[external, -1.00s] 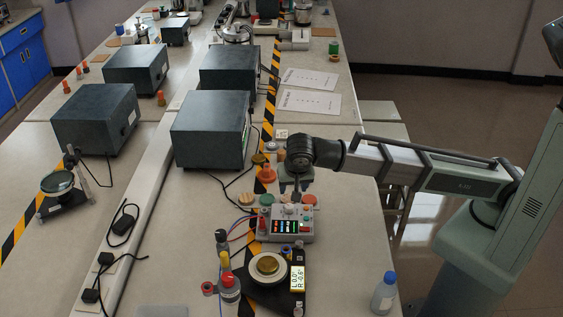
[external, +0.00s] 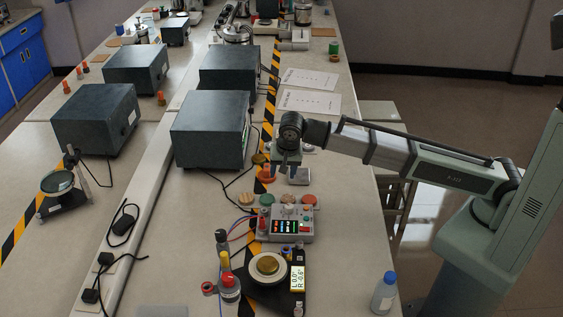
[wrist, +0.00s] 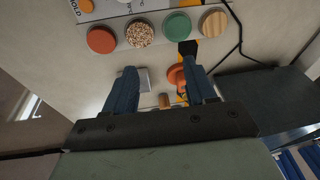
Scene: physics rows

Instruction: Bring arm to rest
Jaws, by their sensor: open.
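My gripper (external: 286,172) is open and hangs over the table behind the grey control box (external: 285,223). In the wrist view, the two blue fingers of my gripper (wrist: 159,74) stand apart with nothing held between them. An orange piece (wrist: 176,75) shows below and beyond the right finger; it also shows beside my gripper in the external view (external: 266,173). A small silver plate (external: 299,175) lies just right of my gripper and is partly hidden by a finger in the wrist view. My arm reaches in from the right.
Round discs lie in a row behind the box: wood (external: 245,198), green (external: 267,199), speckled (external: 288,198) and red (external: 309,200). Dark boxes (external: 210,130) stand to the left. A round-topped device (external: 267,265) and bottle (external: 383,292) are in front.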

